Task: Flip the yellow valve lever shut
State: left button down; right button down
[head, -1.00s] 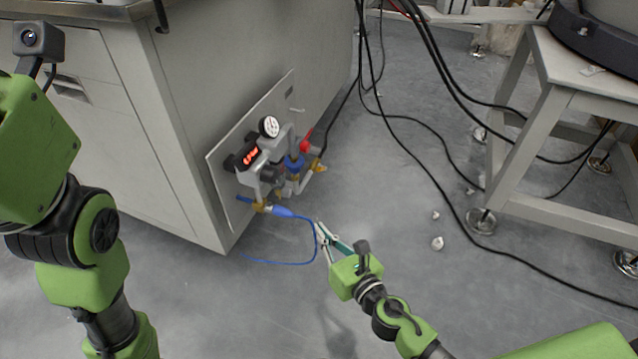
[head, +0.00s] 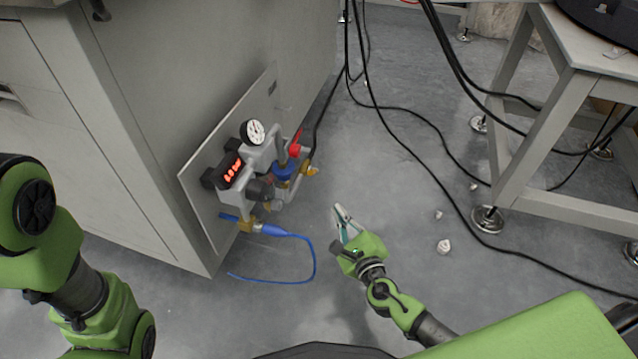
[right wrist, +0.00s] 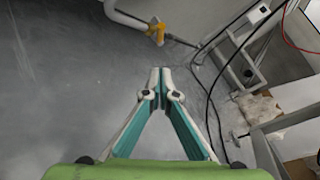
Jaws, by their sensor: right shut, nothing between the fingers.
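The yellow valve lever (head: 312,171) is small and sits at the right end of the pipework on the wall panel, below a red handle. It also shows at the end of a pale pipe in the right wrist view (right wrist: 156,30). My right gripper (head: 338,208) is to the lower right of the lever, apart from it. In the right wrist view its fingertips (right wrist: 159,76) meet with nothing between them, and the lever is beyond them. My left arm shows at the left, but its gripper is out of view.
The panel (head: 205,178) carries a round gauge (head: 253,133), a red digital display (head: 232,170), the red handle (head: 295,146) and a blue hose (head: 314,262). Black cables (head: 400,143) cross the floor towards a grey stand (head: 545,130). Floor between panel and stand is mostly clear.

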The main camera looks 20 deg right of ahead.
aim_at(312, 171)
jog(key=w+a+b, duration=0.2)
jog(key=w, duration=0.9)
jog(key=shift+w+a+r+b, duration=0.2)
jog(key=shift+r+b, duration=0.05)
jog(key=shift+b, duration=0.1)
